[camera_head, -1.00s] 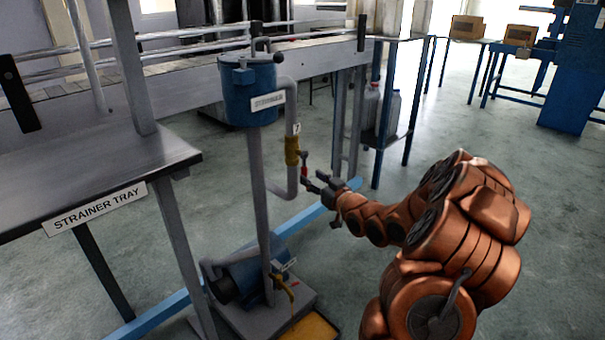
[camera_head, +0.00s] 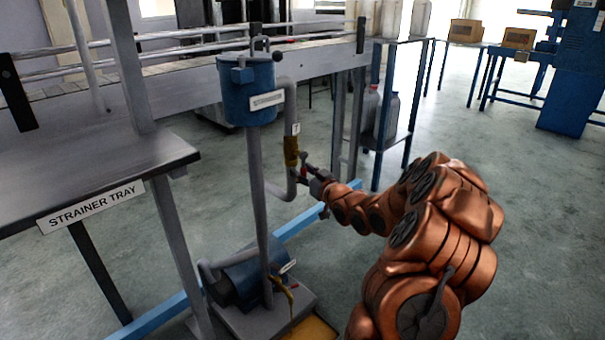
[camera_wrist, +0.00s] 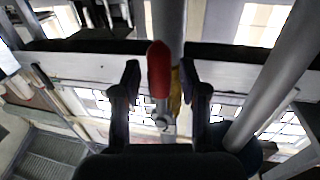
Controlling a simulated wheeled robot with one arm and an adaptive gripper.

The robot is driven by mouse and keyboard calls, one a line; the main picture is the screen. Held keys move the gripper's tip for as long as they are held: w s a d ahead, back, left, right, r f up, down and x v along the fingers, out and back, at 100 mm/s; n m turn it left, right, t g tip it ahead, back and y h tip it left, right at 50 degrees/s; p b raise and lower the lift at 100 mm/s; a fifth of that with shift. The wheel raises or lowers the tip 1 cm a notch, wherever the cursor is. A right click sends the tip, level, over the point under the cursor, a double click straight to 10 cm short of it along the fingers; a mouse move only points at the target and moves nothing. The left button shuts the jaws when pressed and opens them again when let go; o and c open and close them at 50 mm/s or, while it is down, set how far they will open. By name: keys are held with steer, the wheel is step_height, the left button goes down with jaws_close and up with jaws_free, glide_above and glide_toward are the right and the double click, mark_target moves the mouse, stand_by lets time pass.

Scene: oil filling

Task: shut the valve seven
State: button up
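Valve seven has a yellow body (camera_head: 291,151) on the grey pipe beside the blue strainer pot, with a small white tag (camera_head: 296,128) just above it. Its red handle (camera_head: 303,173) hangs low at the valve's right side. In the wrist view the red handle (camera_wrist: 159,68) points toward the camera, and part of the yellow body (camera_wrist: 175,90) shows behind it. My gripper (camera_head: 308,175) is at the handle in the head view. In the wrist view my gripper (camera_wrist: 161,80) is open, one finger on each side of the handle, with visible gaps.
The blue pot (camera_head: 248,92) stands left of the valve. A grey pipe (camera_wrist: 270,80) slants close by on the right in the wrist view. Below are a blue pump (camera_head: 245,275) and another valve with a yellow pipe (camera_head: 281,287). The strainer tray table (camera_head: 90,180) is at left.

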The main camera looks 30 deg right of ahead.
jaws_close()
stand_by(0.3)
steer(key=shift+a, duration=0.3)
steer(key=shift+d, duration=0.2)
steer(key=shift+s+r+p, duration=0.1)
steer(key=shift+p, duration=0.45)
